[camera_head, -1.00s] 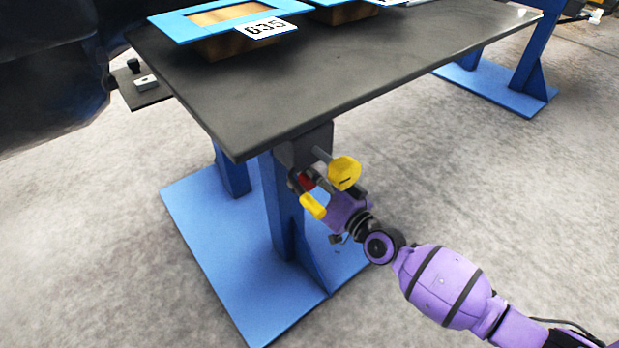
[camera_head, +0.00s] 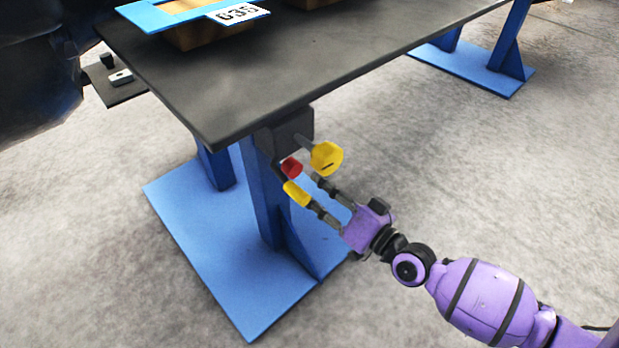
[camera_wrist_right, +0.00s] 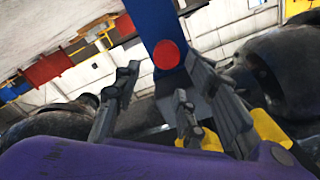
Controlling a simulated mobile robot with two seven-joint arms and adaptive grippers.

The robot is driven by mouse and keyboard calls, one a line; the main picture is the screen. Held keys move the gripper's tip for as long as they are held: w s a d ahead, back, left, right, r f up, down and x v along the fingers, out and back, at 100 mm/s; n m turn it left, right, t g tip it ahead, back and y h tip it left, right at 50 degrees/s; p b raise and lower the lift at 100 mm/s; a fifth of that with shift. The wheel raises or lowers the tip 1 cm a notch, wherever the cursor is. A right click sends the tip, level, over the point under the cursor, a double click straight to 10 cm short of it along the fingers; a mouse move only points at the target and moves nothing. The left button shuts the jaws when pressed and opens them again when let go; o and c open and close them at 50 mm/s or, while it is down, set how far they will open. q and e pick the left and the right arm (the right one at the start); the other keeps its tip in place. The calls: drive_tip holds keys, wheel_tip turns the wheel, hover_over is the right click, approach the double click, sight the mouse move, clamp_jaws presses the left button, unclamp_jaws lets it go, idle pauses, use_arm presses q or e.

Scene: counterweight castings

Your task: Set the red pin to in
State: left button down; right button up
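I cannot tell from these views how far in the pin sits. My left gripper is not in view.
The dark tabletop (camera_head: 300,60) overhangs above. A blue foot plate (camera_head: 225,265) lies below. Floor to the right is free.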

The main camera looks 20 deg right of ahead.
sight(296, 170)
drive_tip(key=shift+s+d, duration=0.2)
drive_tip(key=shift+s, duration=0.4)
